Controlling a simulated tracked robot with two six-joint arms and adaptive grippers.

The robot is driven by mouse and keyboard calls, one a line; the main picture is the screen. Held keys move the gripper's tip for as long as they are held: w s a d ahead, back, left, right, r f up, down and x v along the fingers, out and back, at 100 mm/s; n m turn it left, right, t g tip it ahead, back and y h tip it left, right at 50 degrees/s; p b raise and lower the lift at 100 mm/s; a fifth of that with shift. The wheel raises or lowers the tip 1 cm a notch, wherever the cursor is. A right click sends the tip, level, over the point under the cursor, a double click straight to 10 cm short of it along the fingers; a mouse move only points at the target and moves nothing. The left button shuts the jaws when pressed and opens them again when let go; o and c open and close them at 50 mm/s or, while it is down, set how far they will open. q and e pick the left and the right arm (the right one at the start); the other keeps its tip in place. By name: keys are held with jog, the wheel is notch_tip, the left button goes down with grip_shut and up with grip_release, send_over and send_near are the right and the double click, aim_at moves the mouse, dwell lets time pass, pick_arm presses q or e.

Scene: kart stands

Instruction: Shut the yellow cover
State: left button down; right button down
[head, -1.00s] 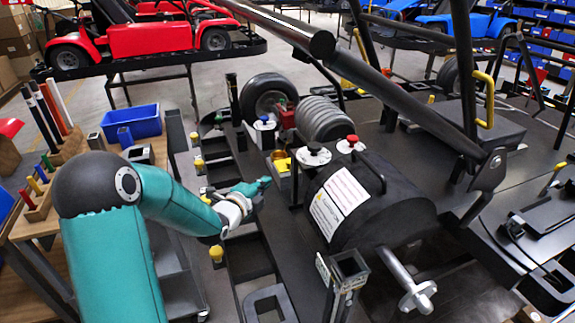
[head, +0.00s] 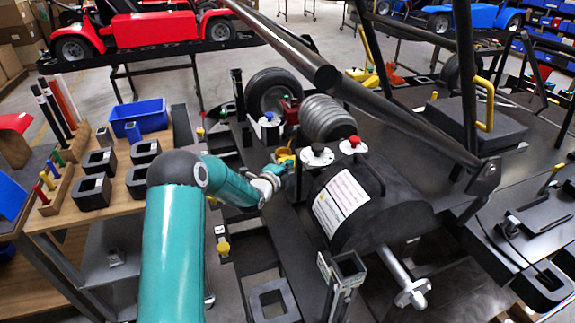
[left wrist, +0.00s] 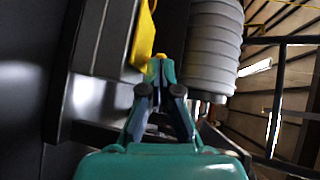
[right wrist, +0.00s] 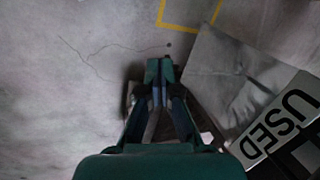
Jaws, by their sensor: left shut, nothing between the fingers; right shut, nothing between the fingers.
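The yellow cover (head: 283,155) sits on a small box beside the dark drum, partly hidden behind my left gripper in the head view. In the left wrist view the yellow cover (left wrist: 145,32) is a narrow upright plate seen along its edge. My left gripper (head: 284,168) is shut and empty, close to the cover. In the left wrist view its fingertips (left wrist: 160,69) are at the cover's lower end; I cannot tell whether they touch. My right gripper (right wrist: 160,70) is shut and empty above the grey floor, out of the head view.
The dark drum (head: 375,195) with a white label and the grey ribbed cylinder (head: 328,118) stand close by the cover. A white unit with a red button (head: 352,145) is to its right. A dark bar crosses above. A wooden bench (head: 78,215) stands at left.

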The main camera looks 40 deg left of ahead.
aim_at(280, 159)
pick_arm(q)
jog(key=shift+a+f+b, duration=0.1)
jog(key=shift+a+b, duration=0.15)
jog(key=shift+b, duration=0.15)
jog(key=w+a+b, duration=0.1)
jog(key=a, duration=0.1)
jog(key=w+a+b, duration=0.1)
jog(key=b, duration=0.1)
jog(key=w+a+b, duration=0.1)
jog(key=a, duration=0.1)
jog(key=shift+w+a+f, duration=0.1)
jog(key=shift+w+a, duration=0.05)
jog(key=shift+a, duration=0.2)
jog(key=shift+a+b, duration=0.25)
jog(key=shift+b, duration=0.05)
jog(key=shift+a+r, duration=0.1)
jog(key=shift+r, duration=0.2)
